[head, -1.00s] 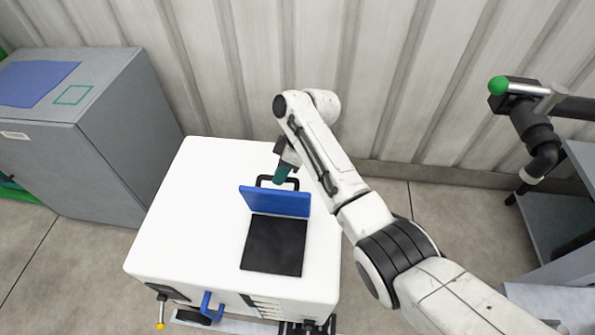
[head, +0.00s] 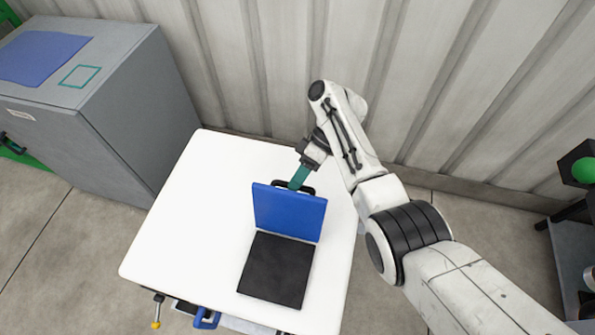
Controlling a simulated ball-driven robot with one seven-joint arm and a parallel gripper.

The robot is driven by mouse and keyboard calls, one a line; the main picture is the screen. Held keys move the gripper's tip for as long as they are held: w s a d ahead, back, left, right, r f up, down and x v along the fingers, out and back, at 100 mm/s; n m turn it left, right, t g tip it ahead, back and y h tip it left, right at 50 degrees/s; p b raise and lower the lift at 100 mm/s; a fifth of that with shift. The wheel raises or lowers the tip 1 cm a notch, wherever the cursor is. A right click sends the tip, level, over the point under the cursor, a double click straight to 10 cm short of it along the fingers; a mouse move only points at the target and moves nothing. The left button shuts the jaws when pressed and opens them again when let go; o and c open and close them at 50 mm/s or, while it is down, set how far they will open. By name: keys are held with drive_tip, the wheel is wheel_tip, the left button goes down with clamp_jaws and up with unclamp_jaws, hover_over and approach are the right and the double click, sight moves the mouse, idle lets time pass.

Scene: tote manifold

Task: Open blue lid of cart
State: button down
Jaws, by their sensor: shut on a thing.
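The white cart (head: 185,235) stands in the middle of the head view. Its blue lid (head: 288,212) is raised and stands roughly upright at the back edge of a square black opening (head: 275,270) in the cart top. A dark handle (head: 307,189) shows behind the lid's upper edge. My gripper (head: 299,178), with teal fingers, is behind the lid at this handle and is shut on it. The lid hides part of the handle and the fingertips.
A grey cabinet (head: 130,110) with a blue panel on top stands to the left. A ribbed wall (head: 270,70) is close behind the cart. Dark equipment with a green knob (head: 583,170) is at the right edge. The cart top left of the opening is clear.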

drive_tip(key=shift+s+d+f, duration=0.1)
drive_tip(key=shift+d+f, duration=0.05)
drive_tip(key=shift+f, duration=0.45)
drive_tip(key=c, duration=1.4)
unclamp_jaws()
drive_tip(key=shift+f, duration=0.1)
drive_tip(key=shift+o, duration=1.4)
drive_tip(key=shift+w, duration=0.2)
drive_tip(key=v, duration=1.1)
drive_tip(key=shift+b, duration=0.35)
drive_tip(key=shift+s, duration=0.1)
